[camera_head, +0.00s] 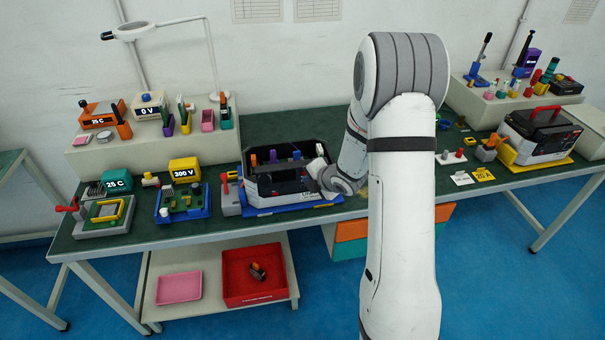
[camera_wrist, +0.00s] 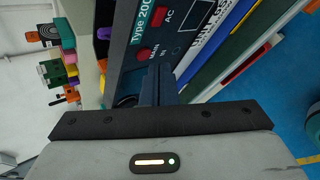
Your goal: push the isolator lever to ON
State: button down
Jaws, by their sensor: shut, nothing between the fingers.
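A grey box with a small red lever (camera_head: 224,178), which looks like the isolator, stands at the left end of the black and white rack unit (camera_head: 262,190). I cannot read its markings or tell the lever's position. My gripper (camera_head: 314,178) is at the right part of the unit's front, away from that lever. In the wrist view my gripper's fingers (camera_wrist: 157,86) are together and empty, in front of the panel beside a red round part (camera_wrist: 143,54) marked MAIN. The grey box is not recognisable in the wrist view.
A yellow 300 V meter (camera_head: 185,169) and a blue-framed circuit board (camera_head: 184,204) stand left of the unit. My arm hides part of the bench, which has some clear green surface behind the unit.

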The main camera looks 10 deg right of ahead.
jog(key=shift+w, duration=0.1)
jog(key=shift+w, duration=0.35)
jog(key=shift+w, duration=0.15)
dwell(0.4)
jog(key=shift+b, duration=0.3)
jog(key=shift+s+b, duration=0.35)
jog(key=shift+s, duration=0.25)
jog(key=s+b, duration=0.3)
jog(key=s, duration=0.3)
